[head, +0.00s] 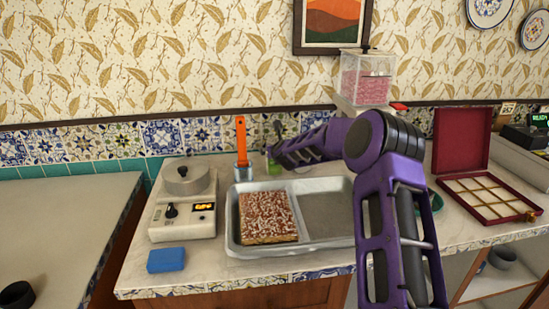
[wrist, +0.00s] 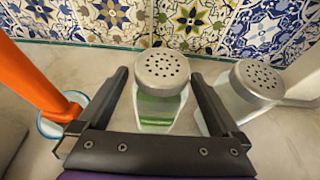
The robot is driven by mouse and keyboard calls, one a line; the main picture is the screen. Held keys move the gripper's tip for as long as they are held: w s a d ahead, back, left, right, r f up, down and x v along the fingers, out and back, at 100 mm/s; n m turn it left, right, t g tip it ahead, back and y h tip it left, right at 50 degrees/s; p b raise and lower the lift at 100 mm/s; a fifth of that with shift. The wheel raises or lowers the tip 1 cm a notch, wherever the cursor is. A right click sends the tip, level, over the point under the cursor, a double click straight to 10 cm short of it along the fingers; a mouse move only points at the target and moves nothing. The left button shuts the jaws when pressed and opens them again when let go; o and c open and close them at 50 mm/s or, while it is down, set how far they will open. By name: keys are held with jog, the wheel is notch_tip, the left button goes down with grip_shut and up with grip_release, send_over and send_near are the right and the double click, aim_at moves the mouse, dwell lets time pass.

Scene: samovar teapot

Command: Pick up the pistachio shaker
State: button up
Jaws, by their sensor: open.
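The pistachio shaker (wrist: 160,108) is a clear shaker with a perforated metal lid and green contents. In the wrist view it stands upright on the counter by the tiled wall. My gripper (wrist: 158,77) is open, with one finger on each side of the shaker. I cannot tell whether either finger touches it. In the head view my gripper hides most of the shaker, and only a bit of green (head: 274,166) shows.
A second metal-lidded shaker (wrist: 250,88) stands close by my right finger. An orange-handled tool (head: 241,135) stands in a cup on the left. A metal tray (head: 333,216) with a sprinkled slab (head: 267,217) lies in front. A scale-like device (head: 183,211) stands left.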

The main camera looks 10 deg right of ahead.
jog(key=shift+c, duration=0.2)
jog(key=shift+r, duration=0.1)
grip_shut()
